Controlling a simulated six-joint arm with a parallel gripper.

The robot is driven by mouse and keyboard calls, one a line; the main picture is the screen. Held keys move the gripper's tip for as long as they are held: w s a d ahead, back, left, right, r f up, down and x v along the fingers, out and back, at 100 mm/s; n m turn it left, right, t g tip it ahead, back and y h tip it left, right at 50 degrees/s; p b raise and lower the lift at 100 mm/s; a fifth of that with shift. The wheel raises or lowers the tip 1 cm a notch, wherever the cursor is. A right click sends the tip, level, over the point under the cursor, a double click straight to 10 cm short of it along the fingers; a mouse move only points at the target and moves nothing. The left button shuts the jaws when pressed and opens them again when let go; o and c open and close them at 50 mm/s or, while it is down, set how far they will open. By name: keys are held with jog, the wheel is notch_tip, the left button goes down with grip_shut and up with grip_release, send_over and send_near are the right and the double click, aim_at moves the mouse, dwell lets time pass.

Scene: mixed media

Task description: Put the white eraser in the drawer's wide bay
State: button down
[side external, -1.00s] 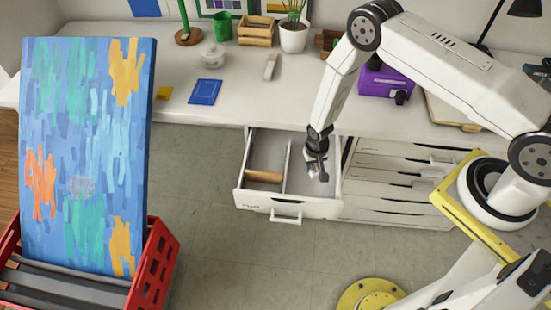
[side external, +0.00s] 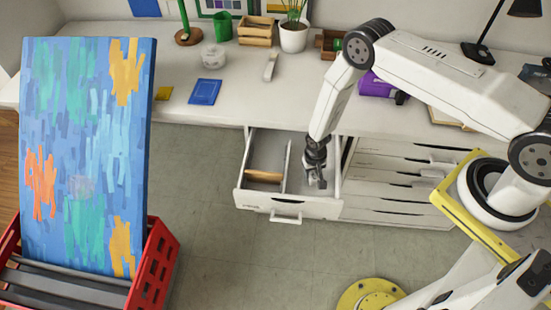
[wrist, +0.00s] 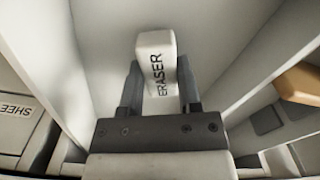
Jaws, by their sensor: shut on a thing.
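The white eraser (wrist: 158,70), printed ERASER, is upright between the two fingers of my gripper (wrist: 160,90) in the wrist view. The gripper is shut on it. In the side view my gripper (side external: 317,182) points down inside the open drawer (side external: 290,207), in the wider right-hand bay (side external: 300,182). The divider (side external: 287,166) is to its left, and it also shows in the wrist view (wrist: 262,68). In the side view the eraser is hard to make out. I cannot tell whether it touches the drawer floor.
Closed drawers (side external: 395,185) stand to the right. The desk (side external: 240,95) above carries a blue pad (side external: 205,91), a white upright item (side external: 271,66) and a purple box (side external: 377,86). The drawer walls are close around my gripper.

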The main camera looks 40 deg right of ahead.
aim_at(312, 173)
jog(key=shift+f, duration=0.45)
dwell(0.4)
jog(key=shift+c, duration=0.3)
grip_release()
jog(key=c, duration=0.4)
jog(key=shift+r, duration=4.45)
